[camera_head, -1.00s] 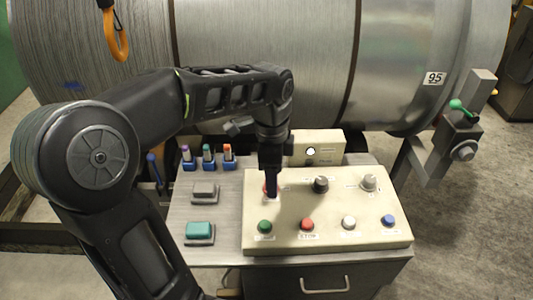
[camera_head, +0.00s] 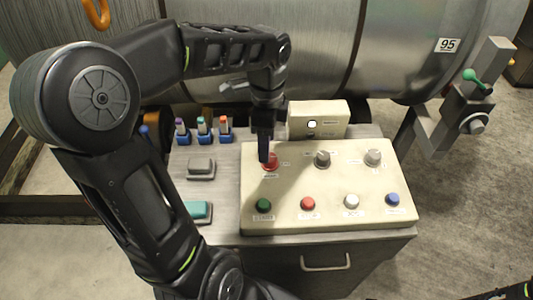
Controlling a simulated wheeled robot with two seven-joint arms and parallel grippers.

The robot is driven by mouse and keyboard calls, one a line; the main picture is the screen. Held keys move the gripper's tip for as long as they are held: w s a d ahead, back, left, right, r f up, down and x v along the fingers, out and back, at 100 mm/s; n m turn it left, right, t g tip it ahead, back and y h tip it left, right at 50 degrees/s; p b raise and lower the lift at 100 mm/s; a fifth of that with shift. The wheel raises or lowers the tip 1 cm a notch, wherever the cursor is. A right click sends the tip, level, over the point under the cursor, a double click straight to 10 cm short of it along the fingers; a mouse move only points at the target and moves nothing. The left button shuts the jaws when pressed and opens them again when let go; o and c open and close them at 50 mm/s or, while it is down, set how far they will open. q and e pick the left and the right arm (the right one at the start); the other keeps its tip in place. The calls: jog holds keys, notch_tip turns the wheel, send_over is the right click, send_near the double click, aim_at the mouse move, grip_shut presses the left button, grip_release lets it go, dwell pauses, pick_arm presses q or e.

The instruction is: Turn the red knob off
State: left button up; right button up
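The red knob (camera_head: 271,165) sits at the upper left of the cream control panel (camera_head: 325,222), in the head view. My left gripper (camera_head: 264,155) comes down from above, with its narrow dark fingertips at the knob's upper left side. The fingers overlap part of the knob in the picture. I cannot tell whether they touch it, or whether they are open or shut, as they show as one narrow shape. My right gripper is not in view.
A black knob (camera_head: 322,160) and a grey knob (camera_head: 373,158) stand right of the red one. Several push buttons, including a red one (camera_head: 308,204), line the front. A small raised box (camera_head: 318,112) stands behind. A green-handled lever (camera_head: 472,78) is at far right.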

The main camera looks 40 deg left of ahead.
pick_arm(q)
notch_tip(320, 180, down, 5)
jog(key=shift+s+a+f, duration=0.1)
jog(key=shift+a, duration=0.05)
grip_shut()
dwell(0.7)
